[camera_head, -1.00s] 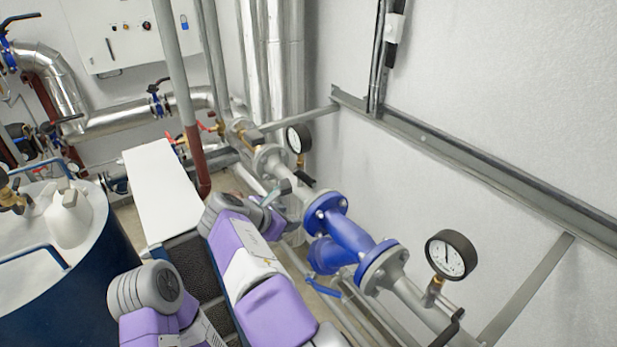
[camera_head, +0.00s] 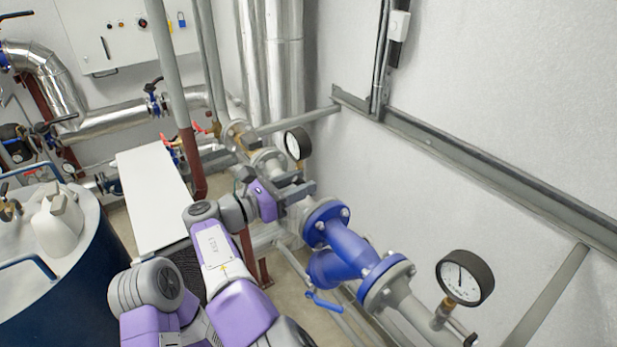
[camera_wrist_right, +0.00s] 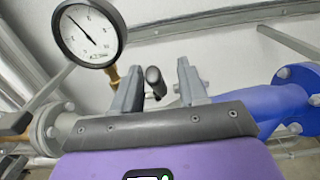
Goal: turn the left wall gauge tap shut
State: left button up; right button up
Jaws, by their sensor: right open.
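The left wall gauge (camera_head: 297,144) has a white dial and black rim and stands on the grey pipe near the wall. It also shows at the upper left in the right wrist view (camera_wrist_right: 88,33), on a brass stem. Its tap's black handle (camera_wrist_right: 154,78) shows end-on between the fingers of my right gripper (camera_wrist_right: 160,88), with a gap on each side. In the head view my right gripper (camera_head: 304,184) is open just below the gauge, and its fingers hide the tap. My left gripper is not in view.
A blue flanged valve body (camera_head: 345,247) lies on the pipe just right of my right gripper. A second gauge (camera_head: 465,278) stands at the lower right. A white-topped bench (camera_head: 152,190) and a blue tank (camera_head: 75,300) are at the left. A grey rail (camera_head: 480,165) runs along the wall.

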jog(key=shift+w+d+f, duration=0.15)
jog(key=shift+w+d, duration=0.75)
jog(key=shift+w, duration=0.15)
jog(key=shift+d, duration=0.2)
jog(key=shift+s+d, duration=0.1)
jog(key=shift+s, duration=0.05)
jog(key=shift+w, duration=0.2)
jog(key=shift+c, duration=0.7)
grip_shut()
